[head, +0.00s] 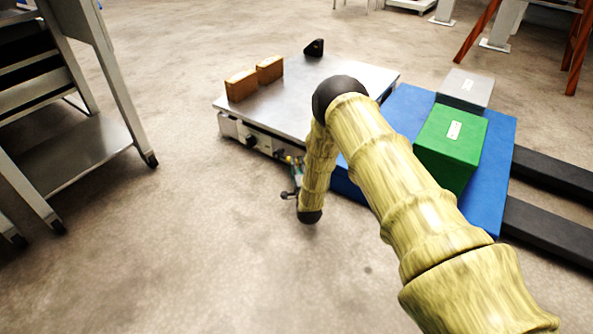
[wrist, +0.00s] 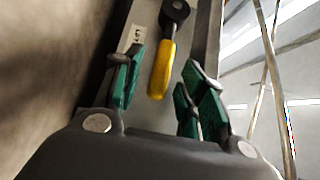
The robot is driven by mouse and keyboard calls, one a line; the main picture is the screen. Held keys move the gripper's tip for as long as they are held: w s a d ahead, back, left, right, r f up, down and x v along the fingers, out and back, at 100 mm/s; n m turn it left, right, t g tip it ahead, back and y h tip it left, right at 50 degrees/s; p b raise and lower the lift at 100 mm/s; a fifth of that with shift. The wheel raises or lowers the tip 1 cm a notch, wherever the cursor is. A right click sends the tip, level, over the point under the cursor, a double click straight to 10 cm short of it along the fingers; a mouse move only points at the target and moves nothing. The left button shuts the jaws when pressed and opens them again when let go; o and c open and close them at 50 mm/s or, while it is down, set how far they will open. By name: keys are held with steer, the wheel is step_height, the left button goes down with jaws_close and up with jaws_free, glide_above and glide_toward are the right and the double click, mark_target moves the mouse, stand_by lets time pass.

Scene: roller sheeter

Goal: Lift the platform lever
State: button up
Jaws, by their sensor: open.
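The platform lever (wrist: 162,68) has a yellow handle and a dark round pivot, mounted on a grey metal panel. In the wrist view the handle lies between the green-padded fingers of my gripper (wrist: 165,88), with visible gaps on both sides. My gripper is open and appears not to touch the handle. In the head view my gripper (head: 293,168) is small, at the front side of the low metal platform (head: 330,95). The lever is hard to make out there, being small and close to the gripper.
Two brown blocks (head: 241,85) and a small black object (head: 314,48) are on the platform. A green box (head: 450,140) and a grey box (head: 466,88) sit on a blue base (head: 402,106) at right. A metal rack (head: 75,150) stands left. The floor between is clear.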

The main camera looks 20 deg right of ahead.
steer(key=shift+w, duration=0.4)
jaws_close()
steer(key=shift+d+r, duration=0.1)
steer(key=shift+r, duration=0.05)
